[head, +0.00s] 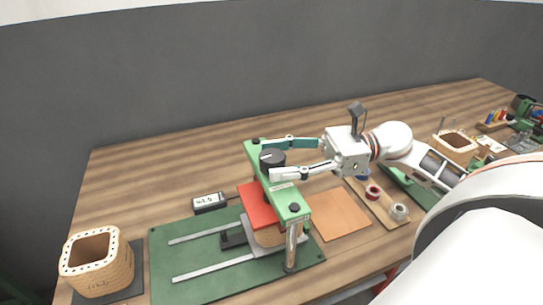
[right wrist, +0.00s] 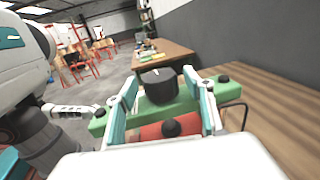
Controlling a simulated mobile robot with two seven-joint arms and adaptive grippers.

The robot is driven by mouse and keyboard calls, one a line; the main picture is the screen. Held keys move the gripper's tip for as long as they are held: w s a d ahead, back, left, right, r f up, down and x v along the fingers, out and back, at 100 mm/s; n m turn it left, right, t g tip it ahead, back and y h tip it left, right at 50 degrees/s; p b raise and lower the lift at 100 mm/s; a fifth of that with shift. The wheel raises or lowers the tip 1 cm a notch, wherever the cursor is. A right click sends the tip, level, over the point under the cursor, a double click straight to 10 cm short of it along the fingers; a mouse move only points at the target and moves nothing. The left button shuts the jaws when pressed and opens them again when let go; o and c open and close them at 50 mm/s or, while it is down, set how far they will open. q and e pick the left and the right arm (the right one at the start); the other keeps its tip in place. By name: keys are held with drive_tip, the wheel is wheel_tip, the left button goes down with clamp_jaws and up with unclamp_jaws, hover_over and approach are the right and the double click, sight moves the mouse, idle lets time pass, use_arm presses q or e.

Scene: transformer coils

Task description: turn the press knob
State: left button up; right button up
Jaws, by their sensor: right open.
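The press knob (head: 271,158) is a dark round knob with a pale mark, on top of the green press beam (head: 291,201) in the head view. In the right wrist view the knob (right wrist: 159,86) lies between my finger pads, with visible gaps at both sides. My right gripper (head: 268,160) is open, one finger on the far side of the knob and one on the near side. In the right wrist view the gripper (right wrist: 161,92) looks level with the knob. Under the beam are a red block (head: 258,206) and a partly hidden woven coil. My left gripper is not in view.
The press stands on a green base (head: 190,250) with two metal rails. A small display box (head: 209,203) stands behind it. A woven coil basket (head: 97,264) stands at the left. A tan sheet (head: 341,214) and spools (head: 399,212) lie to the right.

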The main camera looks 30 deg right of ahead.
drive_tip(key=shift+x, duration=0.8)
drive_tip(key=shift+c, duration=0.4)
drive_tip(key=c, duration=1)
drive_tip(key=m+t+h+p, duration=0.2)
drive_tip(key=t+p, duration=0.1)
drive_tip(key=m+t+h+p, duration=0.1)
drive_tip(key=m+t+p, duration=0.1)
drive_tip(key=p, duration=0.1)
drive_tip(key=shift+r+t+h, duration=0.25)
drive_tip(key=shift+t+h, duration=0.15)
drive_tip(key=shift+c, duration=0.2)
drive_tip(key=shift+f+m+t+h+p, duration=0.15)
drive_tip(key=shift+m+t+h+p, duration=0.15)
drive_tip(key=shift+m+h+p, duration=0.15)
drive_tip(key=o, duration=1.1)
